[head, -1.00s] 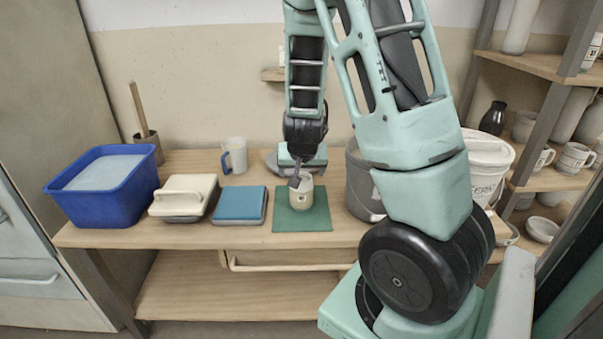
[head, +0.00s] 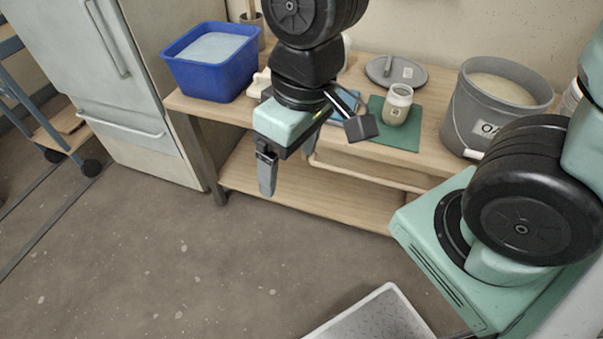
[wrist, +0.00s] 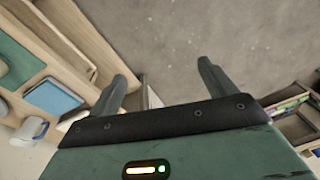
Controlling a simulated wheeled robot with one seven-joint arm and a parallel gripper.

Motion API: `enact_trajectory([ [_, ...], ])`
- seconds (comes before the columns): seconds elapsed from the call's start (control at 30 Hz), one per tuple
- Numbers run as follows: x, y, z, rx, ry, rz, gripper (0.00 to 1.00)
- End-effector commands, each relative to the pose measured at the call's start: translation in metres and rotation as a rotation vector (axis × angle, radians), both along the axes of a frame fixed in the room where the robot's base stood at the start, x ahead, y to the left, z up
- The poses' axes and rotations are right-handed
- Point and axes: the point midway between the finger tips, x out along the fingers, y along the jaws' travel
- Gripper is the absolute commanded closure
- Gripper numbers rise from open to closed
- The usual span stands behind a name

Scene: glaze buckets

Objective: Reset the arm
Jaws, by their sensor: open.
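My gripper (head: 288,172) hangs in front of the workbench in the head view, pointing down, with its two fingers spread apart and nothing between them. In the wrist view my gripper (wrist: 163,82) also shows open and empty, with bare floor beyond the fingers. My arm reaches down from the top of the head view. A small jar (head: 396,104) stands upright on the green mat (head: 408,132) on the bench, apart from my gripper.
The wooden bench (head: 225,111) carries a blue tub (head: 205,80), a grey lid (head: 392,72) and a grey bucket (head: 468,115). A blue block (wrist: 53,97) shows in the wrist view. The floor (head: 150,260) in front is largely clear. A pale tray (head: 380,318) lies at the bottom.

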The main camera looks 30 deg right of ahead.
Motion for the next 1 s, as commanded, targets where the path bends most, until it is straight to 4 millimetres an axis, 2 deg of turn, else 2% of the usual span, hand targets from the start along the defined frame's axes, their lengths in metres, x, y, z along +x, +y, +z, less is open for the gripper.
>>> enact_trajectory([
  [0.03, -0.019, 0.007, 0.005, -0.027, 0.008, 0.086, 0.16],
  [0.1, -0.037, 0.010, 0.008, -0.063, 0.021, 0.162, 0.16],
  [0.17, -0.045, 0.011, 0.009, -0.080, 0.026, 0.196, 0.16],
  [0.47, -0.047, 0.011, 0.010, -0.087, 0.030, 0.205, 0.16],
  [0.57, -0.047, 0.011, 0.017, -0.086, 0.029, 0.204, 0.16],
  [0.67, -0.047, 0.011, 0.033, -0.086, 0.029, 0.203, 0.16],
  [0.9, -0.047, 0.011, 0.092, -0.085, 0.029, 0.201, 0.16],
  [1.0, -0.047, 0.011, 0.109, -0.084, 0.029, 0.200, 0.16],
])
